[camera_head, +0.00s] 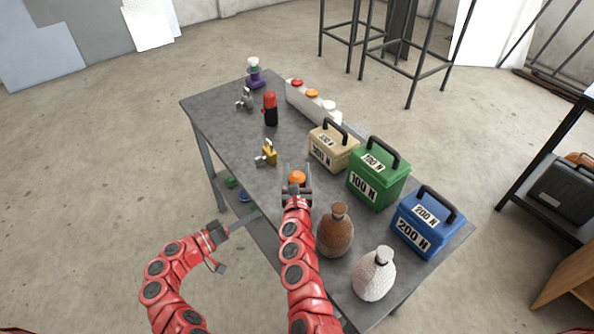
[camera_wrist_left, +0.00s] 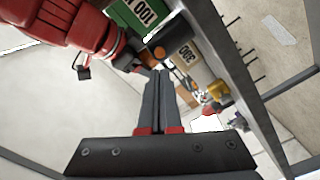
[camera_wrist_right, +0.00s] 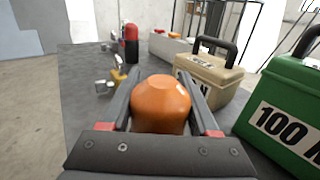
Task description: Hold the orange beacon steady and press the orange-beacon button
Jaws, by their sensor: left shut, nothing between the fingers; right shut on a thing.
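The orange beacon (camera_head: 297,177) stands on the grey table, a rounded orange dome that fills the middle of the right wrist view (camera_wrist_right: 160,102). My right gripper (camera_head: 297,187) is shut on it, with one finger on each side. In the left wrist view the beacon (camera_wrist_left: 158,53) shows small beyond the fingers. My left gripper (camera_head: 257,214) is shut and empty beside the table's left edge; its closed fingers show in the left wrist view (camera_wrist_left: 160,75). A light grey button box with a red button (camera_head: 297,83) and an orange button (camera_head: 312,93) lies at the table's far right edge.
Beige (camera_head: 333,148), green (camera_head: 377,180) and blue (camera_head: 427,222) weight boxes line the right side. Brown (camera_head: 336,231) and white (camera_head: 374,274) bottles stand near the front. A yellow padlock-like item (camera_head: 267,154) and a red-black cylinder (camera_head: 270,109) stand farther back.

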